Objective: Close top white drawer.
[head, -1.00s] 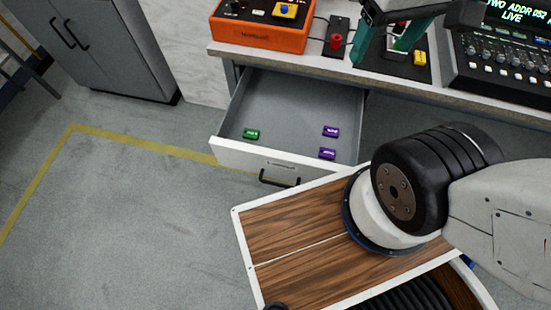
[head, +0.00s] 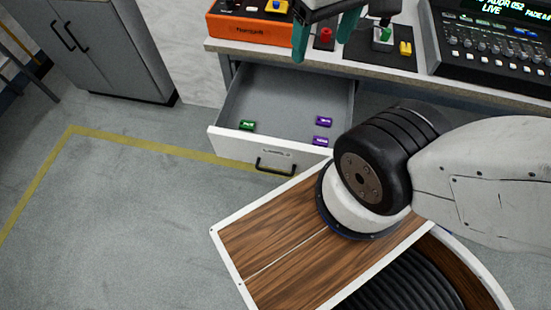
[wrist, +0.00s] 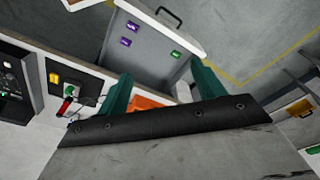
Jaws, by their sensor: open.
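The white drawer (head: 222,144) under the counter is pulled open, with a black bar handle (head: 275,166) on its front. A green block (head: 247,125) and two purple blocks, one farther back (head: 323,121) and one nearer the front (head: 320,140), lie in it. The drawer also shows at the top of the wrist view (wrist: 150,60). My gripper (head: 324,38) has teal fingers, spread apart and empty, above the counter behind the drawer. It also shows in the wrist view (wrist: 162,88). The drawer's right front corner is hidden behind my arm.
A grey cabinet (head: 110,60) stands at the left. The floor (head: 130,220) left of the drawer is clear.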

